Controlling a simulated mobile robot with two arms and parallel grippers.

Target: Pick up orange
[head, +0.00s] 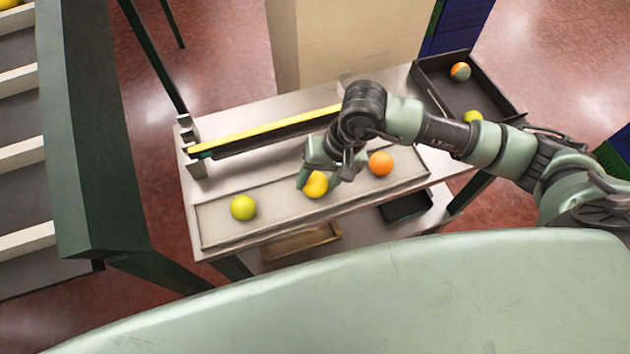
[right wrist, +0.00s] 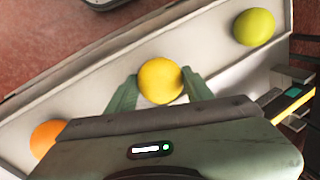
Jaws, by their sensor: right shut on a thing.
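A yellow-orange fruit (head: 316,185) is in the middle of the shallow tray (head: 275,199) on the metal table. My right gripper (head: 318,180) is around it from above. In the right wrist view the yellow-orange fruit (right wrist: 160,80) is between the two fingers of my right gripper (right wrist: 160,88), which are shut on it. A deeper orange fruit (head: 380,163) lies in the tray to the right. It also shows in the right wrist view (right wrist: 46,136). A yellow-green fruit (head: 243,207) lies at the tray's left end. My left gripper is not in view.
A dark bin (head: 432,82) at the back right holds a patterned orange fruit (head: 460,71) and a yellow-green one (head: 473,116). A raised yellow strip (head: 265,130) runs along the table's back. A dark green post and shelves stand at left.

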